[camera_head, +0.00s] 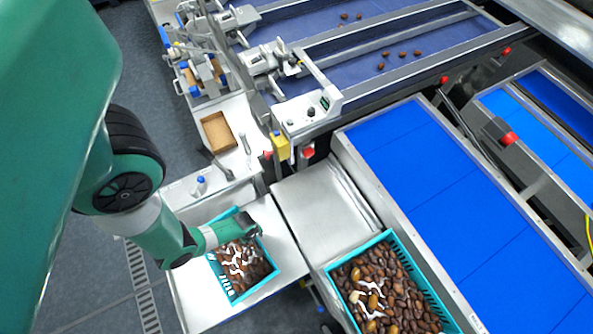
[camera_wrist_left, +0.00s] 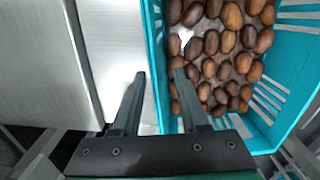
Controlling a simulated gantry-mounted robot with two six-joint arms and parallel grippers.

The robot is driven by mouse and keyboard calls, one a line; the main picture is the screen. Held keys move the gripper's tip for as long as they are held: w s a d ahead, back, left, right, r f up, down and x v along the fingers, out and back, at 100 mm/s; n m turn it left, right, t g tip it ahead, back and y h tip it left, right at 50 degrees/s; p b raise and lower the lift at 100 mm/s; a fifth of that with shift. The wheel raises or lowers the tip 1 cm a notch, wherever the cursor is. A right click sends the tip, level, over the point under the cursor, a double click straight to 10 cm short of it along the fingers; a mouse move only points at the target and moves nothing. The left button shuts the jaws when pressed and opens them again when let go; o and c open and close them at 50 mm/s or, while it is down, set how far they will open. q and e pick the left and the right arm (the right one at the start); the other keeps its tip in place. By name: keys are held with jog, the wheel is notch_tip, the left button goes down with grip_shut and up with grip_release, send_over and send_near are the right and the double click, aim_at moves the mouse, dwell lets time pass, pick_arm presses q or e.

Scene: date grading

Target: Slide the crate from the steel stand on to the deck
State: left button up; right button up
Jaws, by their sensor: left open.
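A turquoise crate (camera_head: 215,268) filled with brown dates stands on the steel stand (camera_head: 191,302) at lower middle-left in the head view. It also fills the right part of the left wrist view (camera_wrist_left: 297,82). My left gripper (camera_head: 254,230) is at the crate's upper right edge. In the left wrist view its open jaws (camera_wrist_left: 160,76) straddle the crate's wall, one finger outside over bare steel and one on the date side. Whether either finger touches the wall cannot be told. The bare steel deck (camera_head: 320,212) lies right of the stand. My right gripper is not in view.
A second turquoise crate (camera_head: 333,290) of dates stands at the lower right, beside a blue conveyor belt (camera_head: 450,200). A brown tray (camera_head: 218,132) and a machine with a control box (camera_head: 305,112) stand behind. The middle of the deck is clear.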

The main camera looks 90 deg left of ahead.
pick_arm(q)
jog(key=shift+r, duration=0.1)
notch_tip(320, 180, up, 8)
jog(key=p, duration=0.4)
jog(key=shift+f, duration=0.25)
